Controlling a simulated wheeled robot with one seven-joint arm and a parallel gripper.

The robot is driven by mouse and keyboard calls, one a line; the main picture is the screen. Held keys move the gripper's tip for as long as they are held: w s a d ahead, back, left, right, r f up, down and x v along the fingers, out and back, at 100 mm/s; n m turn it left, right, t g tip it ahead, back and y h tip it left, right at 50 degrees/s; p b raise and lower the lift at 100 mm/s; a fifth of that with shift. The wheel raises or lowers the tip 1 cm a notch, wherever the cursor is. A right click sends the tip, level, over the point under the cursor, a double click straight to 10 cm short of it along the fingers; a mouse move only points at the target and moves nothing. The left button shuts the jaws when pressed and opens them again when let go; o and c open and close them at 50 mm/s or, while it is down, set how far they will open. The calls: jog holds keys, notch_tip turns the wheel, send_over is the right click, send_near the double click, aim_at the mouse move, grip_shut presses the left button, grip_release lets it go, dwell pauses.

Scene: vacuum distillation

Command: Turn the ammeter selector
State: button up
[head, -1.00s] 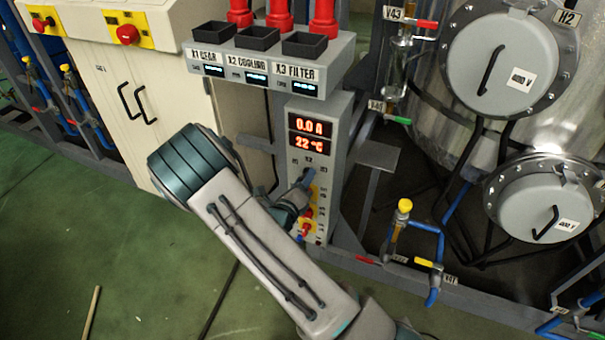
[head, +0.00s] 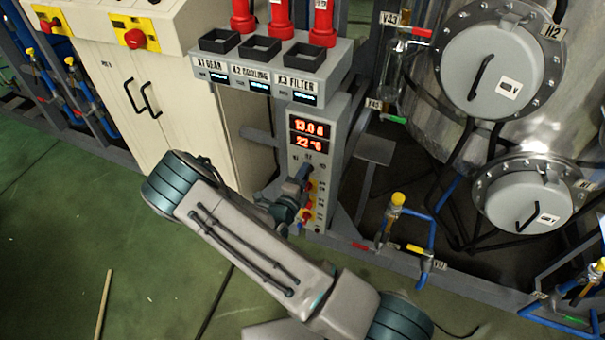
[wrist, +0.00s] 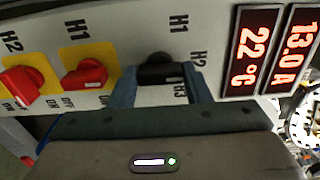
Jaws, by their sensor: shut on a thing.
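The ammeter selector is a black knob (wrist: 160,70) on the grey control panel (head: 335,130). It shows in the wrist view with H1, H2 and H3 labels around it. My gripper (wrist: 162,85) is shut on this knob, one blue-grey finger on each side. In the head view my gripper (head: 303,178) reaches the panel below the displays, and my arm hides part of the panel's left side. The red current display (head: 309,128) reads 13.0 A, also in the wrist view (wrist: 295,50). The temperature display (head: 309,144) reads 22 °C.
Two red switches on yellow plates, one (wrist: 85,76) close to my gripper and one (wrist: 22,85) farther left, sit on the same panel. Black bins (head: 260,50) stand above it. A beige cabinet (head: 150,100) is left; steel vessels (head: 495,85) and pipes are right. Green floor is open at left.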

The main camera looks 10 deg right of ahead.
jog(key=shift+a, duration=0.1)
dwell(0.3)
jog(key=o, duration=1)
jog(key=b+v, duration=0.1)
jog(key=v, duration=1.2)
jog(key=shift+s+a, duration=0.25)
jog(key=shift+s, duration=0.1)
